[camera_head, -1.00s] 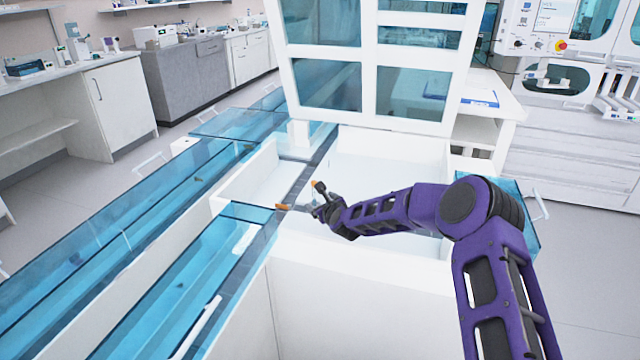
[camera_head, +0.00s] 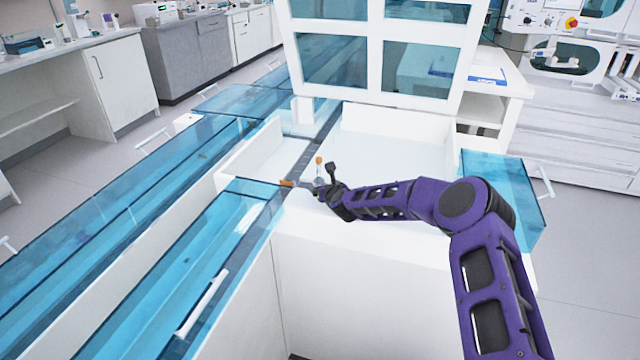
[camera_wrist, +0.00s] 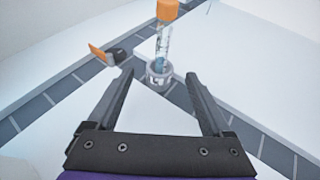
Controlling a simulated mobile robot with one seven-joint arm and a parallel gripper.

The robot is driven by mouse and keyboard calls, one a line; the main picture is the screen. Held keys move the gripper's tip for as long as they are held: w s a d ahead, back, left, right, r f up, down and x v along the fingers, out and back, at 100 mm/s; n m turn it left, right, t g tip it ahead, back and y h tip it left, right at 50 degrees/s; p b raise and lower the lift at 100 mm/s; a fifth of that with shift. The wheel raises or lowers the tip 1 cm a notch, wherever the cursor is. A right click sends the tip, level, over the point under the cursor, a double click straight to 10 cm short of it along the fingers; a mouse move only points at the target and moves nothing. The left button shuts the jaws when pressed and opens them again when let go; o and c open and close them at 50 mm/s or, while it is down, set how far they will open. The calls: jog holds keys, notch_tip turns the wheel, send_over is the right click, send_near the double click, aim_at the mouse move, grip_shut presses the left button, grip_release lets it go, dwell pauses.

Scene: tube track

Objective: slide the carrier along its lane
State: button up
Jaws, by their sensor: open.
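The carrier (camera_wrist: 158,73) is a small grey round puck on the dark segmented lane, near where two track branches meet. It holds an upright clear tube (camera_wrist: 164,40) with an orange cap, which also shows in the head view (camera_head: 319,168). My gripper (camera_wrist: 159,76) is open, with one dark finger on each side of the puck's near edge. Whether either finger touches it cannot be told. In the head view my gripper (camera_head: 315,180) reaches in from the right, low over the track, and hides the puck's base.
A dark piece with an orange end (camera_wrist: 104,51) sits at the lane's edge, left of the carrier. The lane (camera_head: 300,161) runs between white tray surfaces. Blue transparent covers (camera_head: 190,255) lie left; a white-framed glass panel (camera_head: 375,45) stands behind.

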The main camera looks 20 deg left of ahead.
aim_at(320, 182)
jog(key=shift+b+x, duration=0.35)
jog(key=shift+x, duration=2.1)
grip_shut()
